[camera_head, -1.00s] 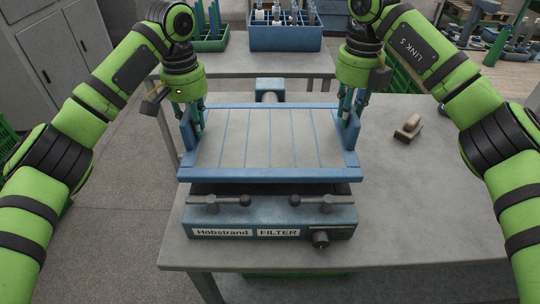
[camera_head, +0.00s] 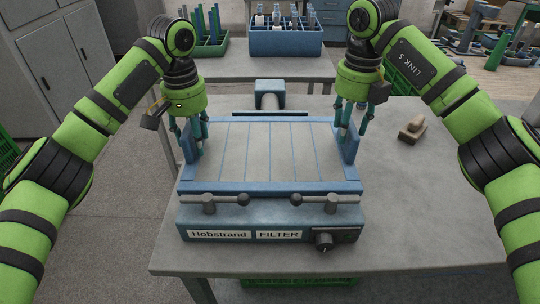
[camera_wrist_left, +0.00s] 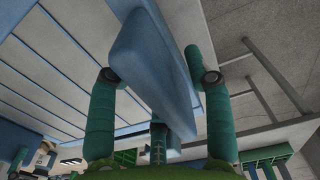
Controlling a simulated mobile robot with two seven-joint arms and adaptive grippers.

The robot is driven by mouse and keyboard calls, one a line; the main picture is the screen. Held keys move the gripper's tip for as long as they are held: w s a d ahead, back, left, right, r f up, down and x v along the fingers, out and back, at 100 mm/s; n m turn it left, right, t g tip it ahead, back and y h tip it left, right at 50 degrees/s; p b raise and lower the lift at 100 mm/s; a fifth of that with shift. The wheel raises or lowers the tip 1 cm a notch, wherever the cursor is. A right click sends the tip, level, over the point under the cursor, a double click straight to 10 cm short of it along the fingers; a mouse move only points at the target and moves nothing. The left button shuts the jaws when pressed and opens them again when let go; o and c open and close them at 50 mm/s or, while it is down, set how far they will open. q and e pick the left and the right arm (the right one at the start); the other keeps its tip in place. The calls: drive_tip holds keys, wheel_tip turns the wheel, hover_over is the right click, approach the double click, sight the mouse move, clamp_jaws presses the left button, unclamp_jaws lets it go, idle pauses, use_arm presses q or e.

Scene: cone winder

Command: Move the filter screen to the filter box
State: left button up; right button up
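The filter screen (camera_head: 270,152) is a grey ribbed panel in a blue frame with a raised bar at each side. In the head view it lies flat on the blue filter box (camera_head: 215,217), labelled "Hobstrand FILTER". My left gripper (camera_head: 190,138) is open, its fingers spread on both sides of the screen's left bar. The left wrist view shows that blue bar (camera_wrist_left: 148,65) between the two fingers, with a gap on the right. My right gripper (camera_head: 354,130) is open around the right bar. The box's inside is hidden by the screen.
Two dark clamp handles (camera_head: 314,201) sit on the box's front edge, with a black knob (camera_head: 323,240) below. A brush (camera_head: 412,128) lies on the grey table (camera_head: 435,215) at right. A blue crate (camera_head: 285,42) stands on the back table. The table's right side is mostly clear.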

use_arm(q)
wheel_tip(320, 180, up, 12)
drive_tip(key=shift+f, duration=0.1)
use_arm(e)
wheel_tip(320, 180, up, 12)
idle(0.8)
use_arm(q)
drive_tip(key=shift+s, duration=0.1)
idle(0.4)
